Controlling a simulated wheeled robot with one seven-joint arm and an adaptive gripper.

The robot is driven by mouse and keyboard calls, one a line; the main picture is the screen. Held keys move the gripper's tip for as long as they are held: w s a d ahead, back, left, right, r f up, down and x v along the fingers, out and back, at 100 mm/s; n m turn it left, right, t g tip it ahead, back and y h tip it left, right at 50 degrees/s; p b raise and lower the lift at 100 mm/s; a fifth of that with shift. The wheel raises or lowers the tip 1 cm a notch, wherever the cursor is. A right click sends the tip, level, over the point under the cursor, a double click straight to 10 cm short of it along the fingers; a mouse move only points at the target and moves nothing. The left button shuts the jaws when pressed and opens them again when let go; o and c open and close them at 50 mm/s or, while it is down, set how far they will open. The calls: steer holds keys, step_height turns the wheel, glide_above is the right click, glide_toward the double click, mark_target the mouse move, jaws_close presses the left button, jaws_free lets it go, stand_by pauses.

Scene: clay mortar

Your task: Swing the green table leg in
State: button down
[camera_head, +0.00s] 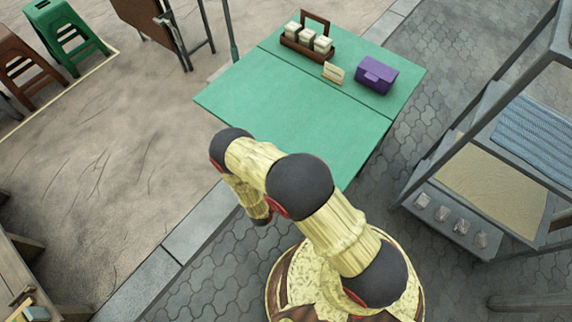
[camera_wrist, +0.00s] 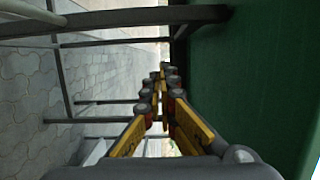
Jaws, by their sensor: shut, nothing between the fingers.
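The green folding table (camera_head: 300,110) stands in front of me in the head view, its top flat. In the wrist view its green panel (camera_wrist: 245,75) fills the right side, close to my gripper. A dark bar (camera_wrist: 120,18) crosses the top of the wrist view and meets the green panel; it looks like part of the table's leg frame. My gripper (camera_wrist: 164,72) is shut and empty, its yellow fingers pointing away along the panel, below the dark bar in the picture. I cannot tell whether it touches anything. In the head view my arm hides the gripper.
On the table are a brown caddy (camera_head: 306,40) with pale containers, a small sign (camera_head: 333,73) and a purple box (camera_head: 376,76). A grey shelf rack (camera_head: 490,130) stands at right. Green and brown stools (camera_head: 62,38) are at upper left. Open ground (camera_head: 100,140) lies at left.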

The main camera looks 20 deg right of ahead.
steer(key=shift+w+a+b, duration=0.2)
steer(key=shift+w+b, duration=0.35)
steer(key=shift+w, duration=0.75)
steer(key=shift+w+a+b, duration=0.15)
steer(key=shift+w+b, duration=0.4)
steer(key=shift+w, duration=0.7)
steer(key=shift+a, duration=0.15)
